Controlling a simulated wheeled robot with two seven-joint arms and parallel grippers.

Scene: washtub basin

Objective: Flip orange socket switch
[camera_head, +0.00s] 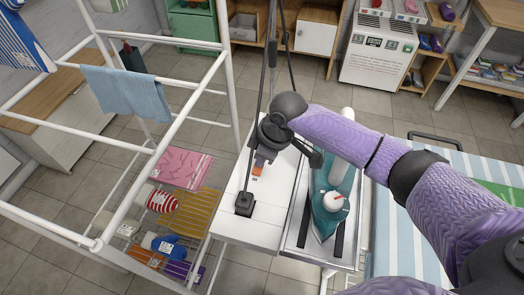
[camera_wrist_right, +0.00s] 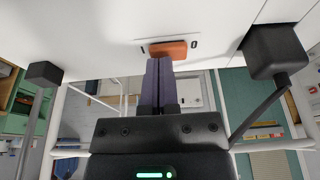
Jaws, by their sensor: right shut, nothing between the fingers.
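The orange socket switch (camera_wrist_right: 172,48) is set in a white panel, with a mark at each end, one of them a "0". It also shows as a small orange patch in the head view (camera_head: 257,170) on the white board. My right gripper (camera_wrist_right: 160,62) is shut and empty. Its purple fingertips are at the edge of the switch, toward its left end in the right wrist view. I cannot tell whether they touch it. In the head view my right gripper (camera_head: 260,163) is over the board, partly hidden by its own wrist. My left gripper is not in view.
A teal iron (camera_head: 326,217) rests on a metal tray right of the switch. Black posts and a cable rise from a black block (camera_head: 244,203) on the board, close to my wrist. A white drying rack (camera_head: 150,150) with clothes stands left. A striped ironing board (camera_head: 386,240) lies right.

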